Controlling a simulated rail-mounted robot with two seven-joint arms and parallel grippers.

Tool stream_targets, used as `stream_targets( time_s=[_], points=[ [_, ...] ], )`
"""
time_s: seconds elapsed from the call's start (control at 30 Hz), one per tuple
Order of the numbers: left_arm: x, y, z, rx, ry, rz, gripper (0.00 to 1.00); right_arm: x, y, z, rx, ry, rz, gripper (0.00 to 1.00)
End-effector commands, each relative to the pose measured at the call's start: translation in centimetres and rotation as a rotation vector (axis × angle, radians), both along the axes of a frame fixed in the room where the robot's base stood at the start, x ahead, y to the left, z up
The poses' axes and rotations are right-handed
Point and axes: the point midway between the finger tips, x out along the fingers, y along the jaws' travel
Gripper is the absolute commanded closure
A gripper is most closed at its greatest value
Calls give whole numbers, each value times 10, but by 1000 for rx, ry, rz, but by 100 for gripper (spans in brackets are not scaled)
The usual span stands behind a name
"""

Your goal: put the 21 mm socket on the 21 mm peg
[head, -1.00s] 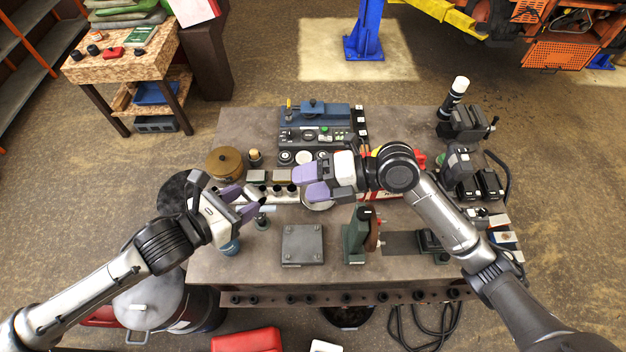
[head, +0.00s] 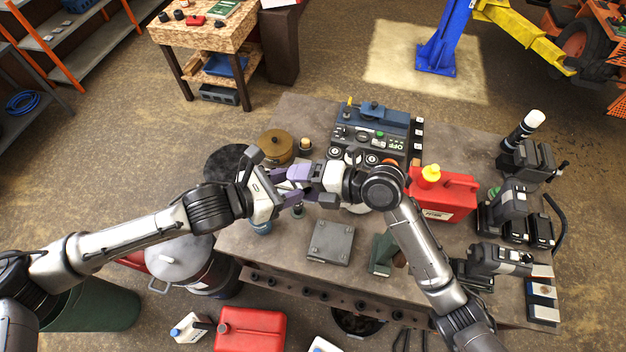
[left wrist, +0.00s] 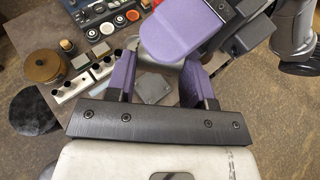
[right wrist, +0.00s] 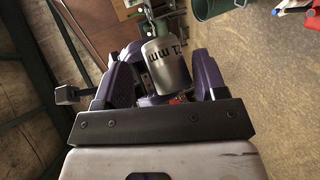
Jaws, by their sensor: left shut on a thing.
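The 21 mm socket (right wrist: 166,66) is a silver cylinder with dark lettering ending in "mm". It shows between my right gripper's purple fingers (right wrist: 165,75) in the right wrist view. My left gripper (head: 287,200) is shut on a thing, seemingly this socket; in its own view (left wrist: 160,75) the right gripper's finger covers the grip. My right gripper (head: 308,183) meets the left one above the table. Whether its fingers touch the socket is unclear. A silver rail with dark-topped cylinders (left wrist: 72,88) lies beyond the left gripper. I cannot pick out the 21 mm peg.
A grey steel plate (head: 330,242) lies in front. A red fuel can (head: 443,196) and black power tools (head: 510,208) crowd the right side.

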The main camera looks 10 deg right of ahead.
Motion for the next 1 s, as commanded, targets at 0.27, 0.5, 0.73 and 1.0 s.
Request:
stream_targets(
  time_s=[0.27, 0.5, 0.73, 1.0],
  points=[
    [0, 0, 0, 0, 0, -1, 89, 0, 1, 0, 1, 0, 0, 36],
    [0, 0, -1, 1, 2, 0, 89, 0, 1, 1, 2, -2, 0, 56],
    [-1, 0, -3, 5, 4, 0, 89, 0, 2, 2, 5, -4, 2, 71],
    [-1, 0, -3, 5, 6, -1, 39, 0, 2, 4, 9, -6, 2, 94]
  ],
)
